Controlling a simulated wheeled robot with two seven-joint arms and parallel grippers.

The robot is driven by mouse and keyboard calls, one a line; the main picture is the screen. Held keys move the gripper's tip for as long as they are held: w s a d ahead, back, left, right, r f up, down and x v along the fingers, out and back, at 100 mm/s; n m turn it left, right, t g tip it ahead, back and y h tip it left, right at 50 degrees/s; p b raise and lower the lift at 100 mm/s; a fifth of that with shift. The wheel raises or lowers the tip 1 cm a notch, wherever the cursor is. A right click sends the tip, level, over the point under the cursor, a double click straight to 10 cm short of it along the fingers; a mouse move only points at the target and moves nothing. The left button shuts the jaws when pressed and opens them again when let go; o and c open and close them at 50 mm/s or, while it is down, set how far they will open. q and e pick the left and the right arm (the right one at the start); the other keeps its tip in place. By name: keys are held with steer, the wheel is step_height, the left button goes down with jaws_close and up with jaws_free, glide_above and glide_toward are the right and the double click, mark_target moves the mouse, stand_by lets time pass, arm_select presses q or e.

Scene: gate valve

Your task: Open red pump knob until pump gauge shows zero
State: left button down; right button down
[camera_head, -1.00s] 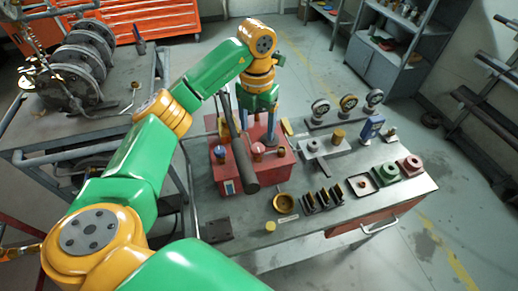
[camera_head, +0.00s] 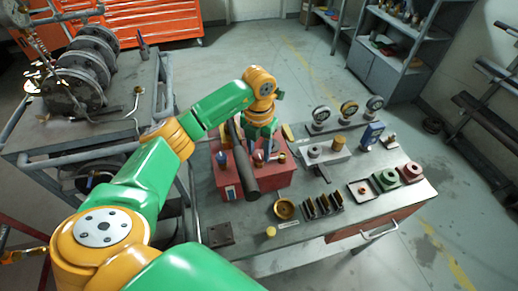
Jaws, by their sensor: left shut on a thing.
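The red pump (camera_head: 232,178) is a red box on the workbench, with a long black lever (camera_head: 246,170) across its front. On its top are a blue knob (camera_head: 221,158), a small red knob (camera_head: 258,158) and a brass-coloured fitting (camera_head: 282,158). My left gripper (camera_head: 262,149) reaches down from above onto the red knob and is shut on it; the fingers partly hide the knob. No gauge can be picked out on the pump, and no dial reading is legible. My right gripper is not in view.
Three round gauges (camera_head: 349,109) stand at the bench's back. A brass bowl (camera_head: 284,208), a black slotted rack (camera_head: 322,205) and green (camera_head: 385,179) and red blocks lie to the right. The lever stands close to my gripper. The bench's front left (camera_head: 250,238) is mostly clear.

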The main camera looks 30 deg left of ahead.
arm_select(q)
steer(key=n, duration=0.5)
steer(key=shift+p, duration=0.35)
steer(key=n+p, duration=0.1)
steer(key=n, duration=0.4)
steer(key=shift+r, duration=0.1)
steer(key=n+p, duration=0.1)
steer(key=n, duration=0.4)
steer(key=shift+n, duration=0.4)
steer(key=n+p, duration=0.2)
steer(key=n, duration=0.3)
steer(key=shift+n, duration=0.4)
steer(key=shift+c, duration=1.9)
jaws_free()
